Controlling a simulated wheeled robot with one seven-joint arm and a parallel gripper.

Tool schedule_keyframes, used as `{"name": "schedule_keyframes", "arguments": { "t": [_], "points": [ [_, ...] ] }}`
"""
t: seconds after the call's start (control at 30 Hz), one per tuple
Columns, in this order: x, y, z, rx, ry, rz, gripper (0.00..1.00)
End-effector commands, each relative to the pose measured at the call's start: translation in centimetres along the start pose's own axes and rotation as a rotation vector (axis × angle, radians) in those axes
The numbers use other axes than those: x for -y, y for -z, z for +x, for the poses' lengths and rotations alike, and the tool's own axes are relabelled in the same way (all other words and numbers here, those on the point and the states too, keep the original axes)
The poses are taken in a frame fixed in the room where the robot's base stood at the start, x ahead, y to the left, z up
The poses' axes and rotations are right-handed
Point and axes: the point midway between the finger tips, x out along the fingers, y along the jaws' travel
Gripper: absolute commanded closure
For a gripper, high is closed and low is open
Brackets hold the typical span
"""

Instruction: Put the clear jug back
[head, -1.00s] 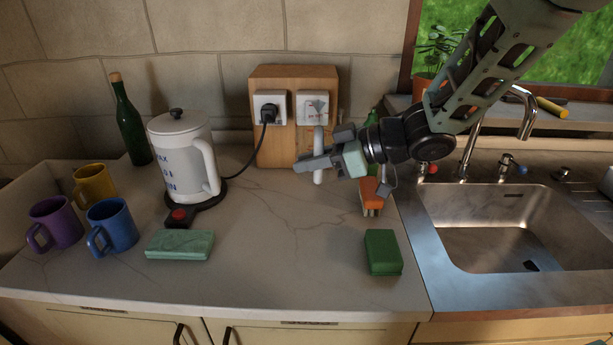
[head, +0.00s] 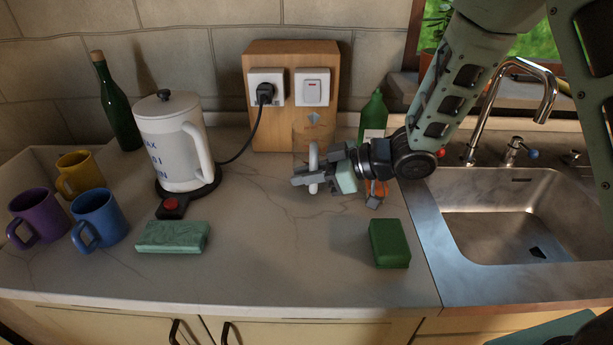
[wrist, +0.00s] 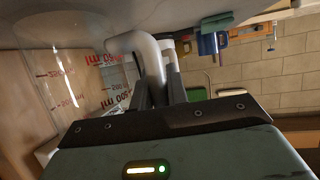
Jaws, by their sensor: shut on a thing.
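I cannot tell whether the jug's base touches the counter.
A white kettle (head: 170,145) stands left on its base. Mugs and a dark bottle (head: 117,110) are further left. A green bottle (head: 373,115) and orange brush (head: 376,190) are close behind my gripper. A green sponge (head: 389,243) lies front right, beside the sink (head: 470,270). The middle counter is clear.

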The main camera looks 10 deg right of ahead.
Motion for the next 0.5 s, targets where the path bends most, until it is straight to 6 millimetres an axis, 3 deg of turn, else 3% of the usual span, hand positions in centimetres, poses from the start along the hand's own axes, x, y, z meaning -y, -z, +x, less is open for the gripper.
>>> {"name": "schedule_keyframes", "arguments": {
  "t": [0.43, 0.47, 0.5],
  "points": [
    [-0.03, -0.98, 0.40, -0.001, -0.001, -0.001, 1.00],
    [-0.03, -0.87, 0.36, -0.001, -0.001, -0.001, 0.76],
    [-0.03, -0.85, 0.35, -0.001, -0.001, -0.001, 0.65]
  ]
}}
